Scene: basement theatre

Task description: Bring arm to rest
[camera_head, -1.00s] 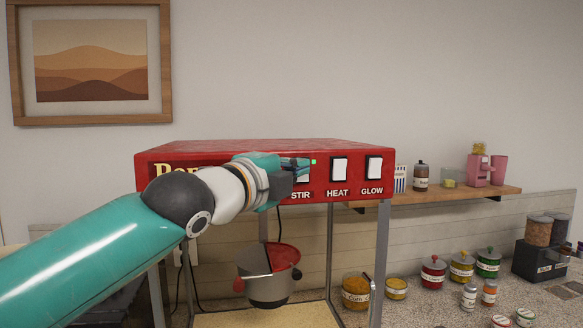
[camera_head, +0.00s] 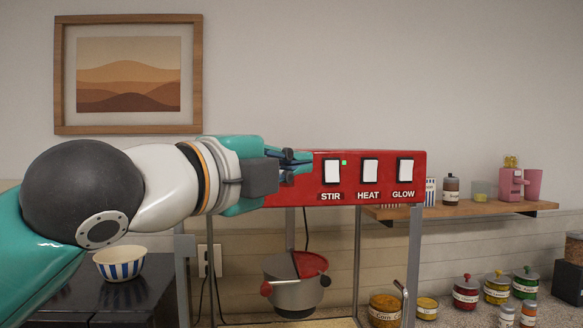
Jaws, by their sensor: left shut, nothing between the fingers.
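My left arm comes in from the left, and its gripper (camera_head: 302,161) is shut and empty. It is in front of the red popcorn machine (camera_head: 300,192), just left of the STIR switch (camera_head: 332,171). I cannot tell whether the fingertips touch the panel. The HEAT switch (camera_head: 370,170) and GLOW switch (camera_head: 405,169) are to the right. The arm hides the left part of the machine's front. My right gripper is not in view.
A grey kettle with a red lid (camera_head: 296,292) hangs under the panel between metal posts. A striped bowl (camera_head: 120,263) stands on a dark surface at left. A wooden shelf (camera_head: 460,209) and several jars are at right. The wall above is clear, apart from a framed picture (camera_head: 128,75).

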